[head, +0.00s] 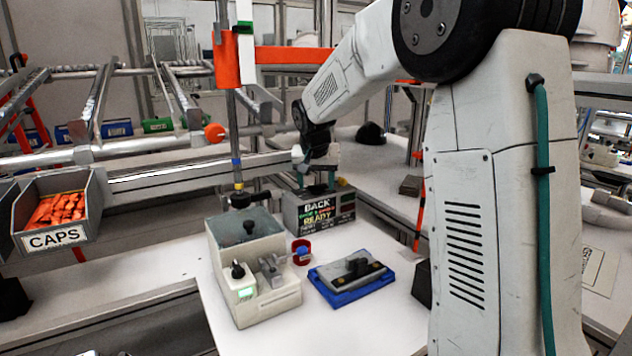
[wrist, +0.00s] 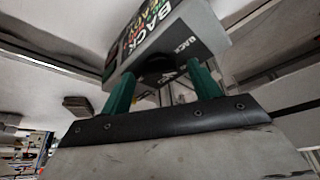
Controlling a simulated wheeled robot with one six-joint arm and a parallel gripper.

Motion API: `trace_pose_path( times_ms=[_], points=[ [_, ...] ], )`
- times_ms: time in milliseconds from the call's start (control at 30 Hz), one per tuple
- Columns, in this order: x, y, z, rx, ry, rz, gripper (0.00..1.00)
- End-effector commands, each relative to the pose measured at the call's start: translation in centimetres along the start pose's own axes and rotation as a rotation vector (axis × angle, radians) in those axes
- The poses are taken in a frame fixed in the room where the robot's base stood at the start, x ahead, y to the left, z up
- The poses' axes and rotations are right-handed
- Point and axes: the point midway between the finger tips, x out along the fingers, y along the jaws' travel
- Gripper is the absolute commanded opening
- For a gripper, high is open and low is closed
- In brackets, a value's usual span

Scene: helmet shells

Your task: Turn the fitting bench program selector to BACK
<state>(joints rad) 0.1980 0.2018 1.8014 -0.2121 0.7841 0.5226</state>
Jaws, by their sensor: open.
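The fitting bench control box (head: 290,212) stands at the back of the white bench. Its front screen (head: 318,215) reads BACK in large letters, with READY lower down. My gripper (head: 318,187) is right over the top of this box, pointing down. In the wrist view, the dark round selector knob (wrist: 157,72) shows between the two green fingers of my open gripper (wrist: 161,74). A small BACK label (wrist: 184,45) is printed on the box face beside the knob. The knob's pointer cannot be made out.
A cream machine with a clear lid (head: 254,300) stands left of centre on the bench. A blue tray (head: 347,298) holding a grey plate lies in front of the box, with a red and blue button (head: 301,252) nearby. A CAPS bin (head: 92,205) is at far left.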

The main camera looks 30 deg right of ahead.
Motion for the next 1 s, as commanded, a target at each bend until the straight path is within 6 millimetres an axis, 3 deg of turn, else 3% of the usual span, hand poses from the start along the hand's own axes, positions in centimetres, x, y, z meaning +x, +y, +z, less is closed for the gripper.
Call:
trace_pose_path(
  times_ms=[67,233,833,867,900,933,1000],
  points=[
    [-0.01,0.00,0.01,0.000,0.000,0.000,0.62],
    [-0.02,0.00,0.02,0.000,-0.001,0.000,0.17],
    [-0.01,0.07,0.06,-0.080,-0.002,-0.032,0.17],
    [-0.01,0.07,0.06,-0.080,-0.002,-0.032,0.46],
    [-0.01,0.07,0.06,-0.080,-0.002,-0.032,0.57],
    [-0.01,0.07,0.06,-0.080,-0.002,-0.032,0.62],
    [-0.01,0.07,0.05,-0.079,-0.002,-0.032,0.62]
  ],
)
